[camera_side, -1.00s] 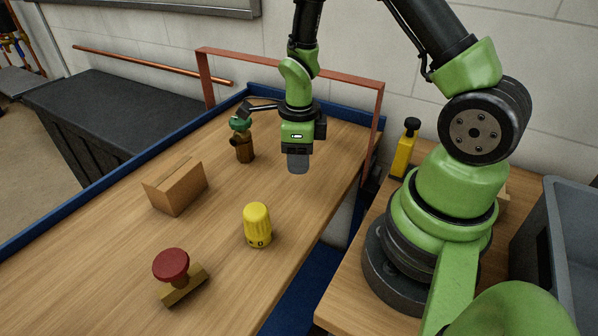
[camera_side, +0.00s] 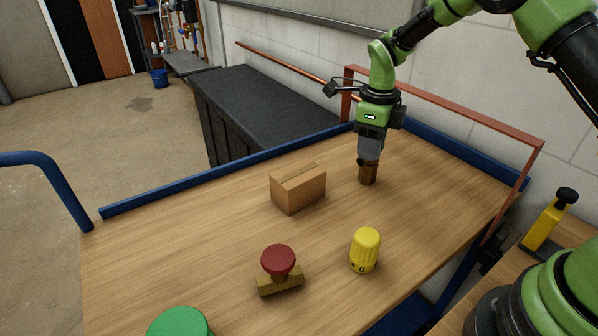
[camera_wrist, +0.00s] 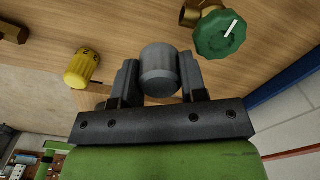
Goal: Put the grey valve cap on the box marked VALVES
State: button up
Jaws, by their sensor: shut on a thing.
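The grey valve cap (camera_wrist: 158,62), a smooth grey cylinder, sits between the two fingers of my gripper (camera_wrist: 160,80) in the wrist view. My gripper is shut on it. In the side view my gripper (camera_side: 369,153) points down over the back part of the bench, and I cannot tell the cap from the grey fingers there. A brown cardboard box (camera_side: 298,190) stands on the bench to the left of my gripper and nearer the camera. Its top seam shows, but no VALVES marking is readable.
A brass valve (camera_side: 368,174) shows just below my gripper; its green handwheel (camera_wrist: 220,32) shows in the wrist view. A yellow cap (camera_side: 365,250) and a red-knobbed brass valve (camera_side: 279,268) stand nearer. A green round thing (camera_side: 180,323) is at the bottom edge. A copper-coloured rail (camera_side: 450,105) crosses behind.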

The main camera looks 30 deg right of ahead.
jog(key=w+a+r, duration=0.1)
jog(key=w+a, duration=0.2)
jog(key=w, duration=0.2)
notch_tip(320, 180, up, 3)
jog(key=m, duration=0.1)
send_over(310, 168)
jog(key=shift+f, duration=4)
jog(key=o, duration=0.9)
jog(key=shift+f, duration=0.1)
